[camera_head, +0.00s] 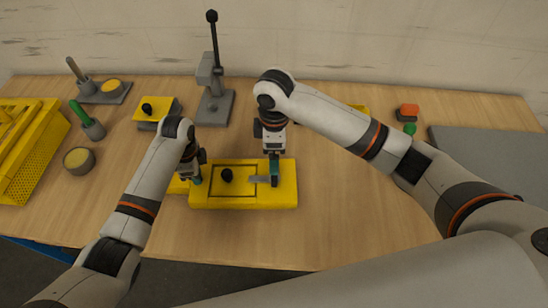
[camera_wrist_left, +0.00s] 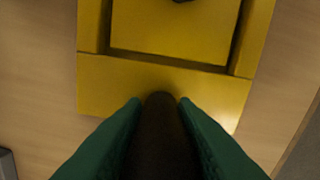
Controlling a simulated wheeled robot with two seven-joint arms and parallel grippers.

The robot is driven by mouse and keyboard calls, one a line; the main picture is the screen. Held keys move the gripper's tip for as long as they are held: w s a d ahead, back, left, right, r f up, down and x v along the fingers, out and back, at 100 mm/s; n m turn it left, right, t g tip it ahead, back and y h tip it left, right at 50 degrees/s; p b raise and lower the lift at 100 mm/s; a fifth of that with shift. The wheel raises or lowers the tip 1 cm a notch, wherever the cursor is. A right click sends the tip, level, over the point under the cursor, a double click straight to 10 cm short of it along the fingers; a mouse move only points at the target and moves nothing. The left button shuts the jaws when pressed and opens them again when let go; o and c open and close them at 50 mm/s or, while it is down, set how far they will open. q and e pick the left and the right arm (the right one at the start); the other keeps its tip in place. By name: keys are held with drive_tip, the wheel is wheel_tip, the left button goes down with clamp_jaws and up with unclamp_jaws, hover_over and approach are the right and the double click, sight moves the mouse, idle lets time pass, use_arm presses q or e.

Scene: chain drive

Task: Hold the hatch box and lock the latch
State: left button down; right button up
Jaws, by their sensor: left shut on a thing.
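The yellow hatch box (camera_head: 240,201) lies on the table in front of me, with a black knob (camera_head: 227,175) on its hatch panel. The box and panel also show in the left wrist view (camera_wrist_left: 160,80). My left gripper (camera_head: 196,179) is at the box's left end. In the left wrist view its green fingers are shut on a dark rounded handle (camera_wrist_left: 160,125) beside the box's edge. A grey latch bar (camera_head: 259,180) lies on the right part of the box. My right gripper (camera_head: 274,178) is down at the latch; whether its fingers grip it is unclear.
Behind the box stands a grey lever press (camera_head: 214,100). A yellow block with a black knob (camera_head: 155,109) is at the back left. A yellow crate (camera_head: 38,150) and a round pot (camera_head: 79,160) are at the left. A grey mat (camera_head: 490,155) lies at the right.

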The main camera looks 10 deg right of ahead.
use_arm(q)
drive_tip(key=shift+a, duration=0.1)
use_arm(e)
drive_tip(key=shift+r, duration=0.45)
use_arm(q)
drive_tip(key=c, duration=1.1)
unclamp_jaws()
